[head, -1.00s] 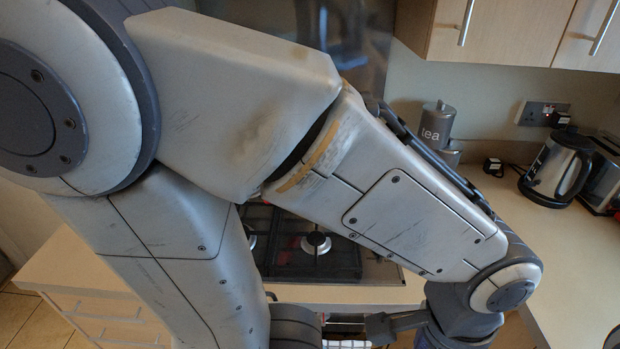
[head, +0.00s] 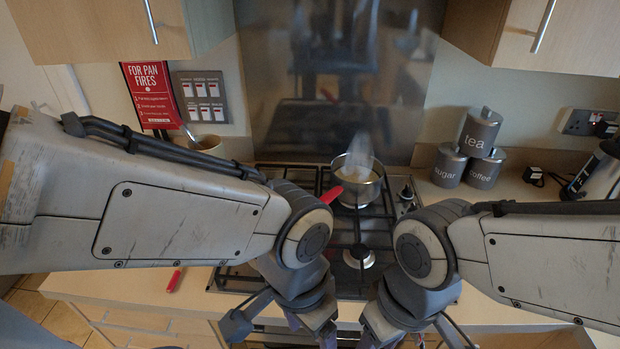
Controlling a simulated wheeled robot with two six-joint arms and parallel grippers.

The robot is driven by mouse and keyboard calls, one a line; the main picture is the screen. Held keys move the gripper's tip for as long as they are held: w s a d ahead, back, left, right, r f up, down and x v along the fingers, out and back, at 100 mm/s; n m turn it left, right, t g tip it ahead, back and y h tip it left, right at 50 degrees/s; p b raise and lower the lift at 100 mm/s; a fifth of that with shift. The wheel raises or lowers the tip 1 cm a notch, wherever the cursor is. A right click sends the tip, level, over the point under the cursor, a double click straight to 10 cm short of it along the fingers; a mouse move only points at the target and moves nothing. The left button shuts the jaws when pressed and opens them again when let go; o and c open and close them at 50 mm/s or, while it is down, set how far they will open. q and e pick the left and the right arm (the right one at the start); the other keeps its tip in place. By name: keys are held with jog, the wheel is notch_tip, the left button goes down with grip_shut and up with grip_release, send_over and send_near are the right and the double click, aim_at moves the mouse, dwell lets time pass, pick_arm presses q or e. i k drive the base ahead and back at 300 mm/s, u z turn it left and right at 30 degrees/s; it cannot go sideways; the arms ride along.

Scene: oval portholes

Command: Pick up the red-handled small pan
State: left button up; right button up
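A small metal pan (head: 358,186) with a red handle (head: 331,194) stands on the back right of the gas hob. Its handle points toward the front left, and whitish steam rises from it. My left gripper (head: 308,336) is low in the head view, in front of the hob and well short of the pan. My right gripper (head: 384,336) is beside it to the right, also apart from the pan. Both grippers are partly cut off by the bottom edge, so I cannot tell how far their fingers are open.
The gas hob (head: 343,281) has raised black grates. A red handle (head: 174,281) shows on the left counter. Tea, sugar and coffee canisters (head: 449,166) stand right of the hob. A mug (head: 207,146) stands left; a kettle (head: 596,177) is far right.

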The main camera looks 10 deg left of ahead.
aim_at(356, 176)
jog(key=k, duration=1.15)
jog(key=u, duration=0.85)
jog(key=i, duration=1.6)
jog(key=z, duration=0.7)
